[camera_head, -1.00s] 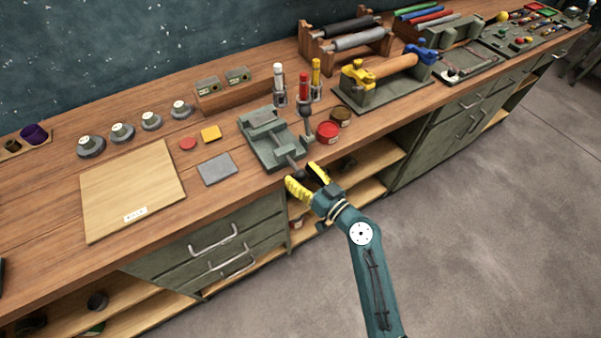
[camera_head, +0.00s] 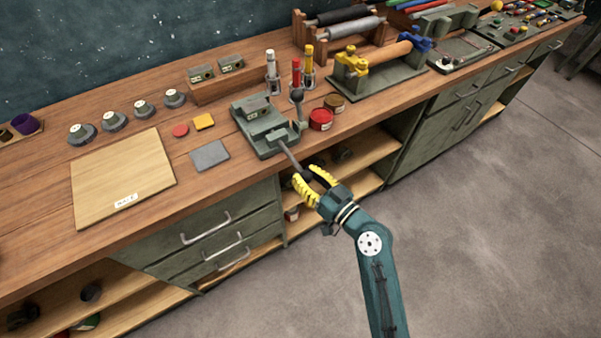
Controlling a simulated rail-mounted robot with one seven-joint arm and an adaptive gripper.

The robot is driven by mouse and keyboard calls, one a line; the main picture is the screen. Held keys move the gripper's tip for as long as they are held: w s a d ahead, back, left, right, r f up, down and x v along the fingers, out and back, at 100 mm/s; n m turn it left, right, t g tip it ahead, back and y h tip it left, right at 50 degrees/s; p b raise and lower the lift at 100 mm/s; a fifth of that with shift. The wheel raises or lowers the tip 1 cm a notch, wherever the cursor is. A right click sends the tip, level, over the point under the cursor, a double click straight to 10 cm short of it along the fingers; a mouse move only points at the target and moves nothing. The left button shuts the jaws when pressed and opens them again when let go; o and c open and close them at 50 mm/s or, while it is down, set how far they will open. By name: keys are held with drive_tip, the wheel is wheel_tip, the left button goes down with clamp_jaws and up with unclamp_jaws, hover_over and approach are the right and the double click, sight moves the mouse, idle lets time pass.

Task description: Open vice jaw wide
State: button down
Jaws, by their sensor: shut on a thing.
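The grey-green vice (camera_head: 262,142) stands at the front edge of the wooden bench. Its back jaw block (camera_head: 255,107) and front jaw (camera_head: 279,136) are apart, with bare bed between them. A grey rod (camera_head: 290,157) runs from the front jaw out past the bench edge, down toward my gripper. My gripper (camera_head: 308,175), with yellow fingers, is in front of the bench edge. Its fingers are around the dark outer end of the rod and shut on it. The fingers partly hide that end.
A grey square plate (camera_head: 209,155) and a wooden board (camera_head: 123,178) lie left. Open shelves (camera_head: 350,194) are behind my gripper; the floor in front is clear.

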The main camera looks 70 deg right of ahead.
drive_tip(key=shift+s+a, duration=0.1)
drive_tip(key=shift+s, duration=0.05)
drive_tip(key=c, duration=0.7)
unclamp_jaws()
drive_tip(key=shift+o, duration=0.2)
drive_tip(key=v, duration=1.1)
drive_tip(key=shift+s, duration=0.35)
drive_tip(key=shift+a, duration=0.1)
